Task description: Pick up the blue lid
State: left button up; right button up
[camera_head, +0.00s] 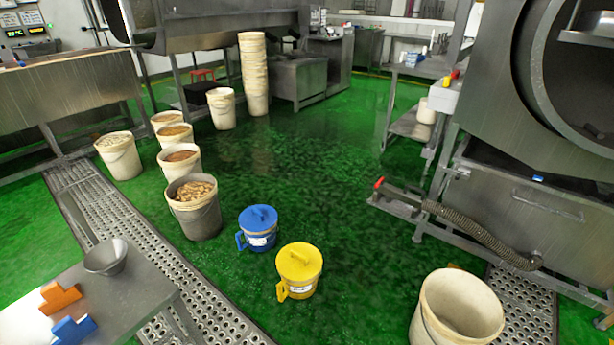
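The blue lid (258,217) is round with a raised grip on top. It sits on a small blue bucket (261,241) with a white label and a side handle, standing on the green floor. Just right of it and nearer stands a yellow bucket (301,288) with a yellow lid (299,262). Neither of my grippers is in the picture.
A metal table (136,289) at lower left holds a grey bowl (106,257), an orange piece (60,297) and a blue piece (73,331). Filled buckets (196,212) stand left. An empty white bucket (430,325) stands lower right. Floor (300,175) behind the lid is clear.

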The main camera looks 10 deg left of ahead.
aim_at(258, 215)
jog(key=i+l+z, duration=0.15)
jog(key=i, duration=0.55)
jog(key=i+l+z, duration=0.15)
jog(key=i, duration=0.6)
jog(key=i+j+u, duration=0.1)
jog(key=i+u, duration=0.2)
jog(key=i, duration=1.05)
jog(key=i+u, duration=0.35)
jog(key=i, duration=0.3)
jog(key=i+l+u, duration=0.35)
jog(key=i, duration=0.3)
jog(key=i+u, duration=0.45)
jog(key=i, duration=0.3)
jog(key=i+l+u, duration=0.2)
jog(key=i+u, duration=0.2)
jog(key=i, duration=0.35)
jog(key=i+u, duration=0.2)
jog(key=u, duration=0.3)
jog(key=i+u, duration=0.2)
jog(key=u, duration=0.25)
jog(key=i+l+u, duration=0.1)
jog(key=u, duration=0.4)
jog(key=i+l, duration=0.05)
jog(key=i, duration=0.05)
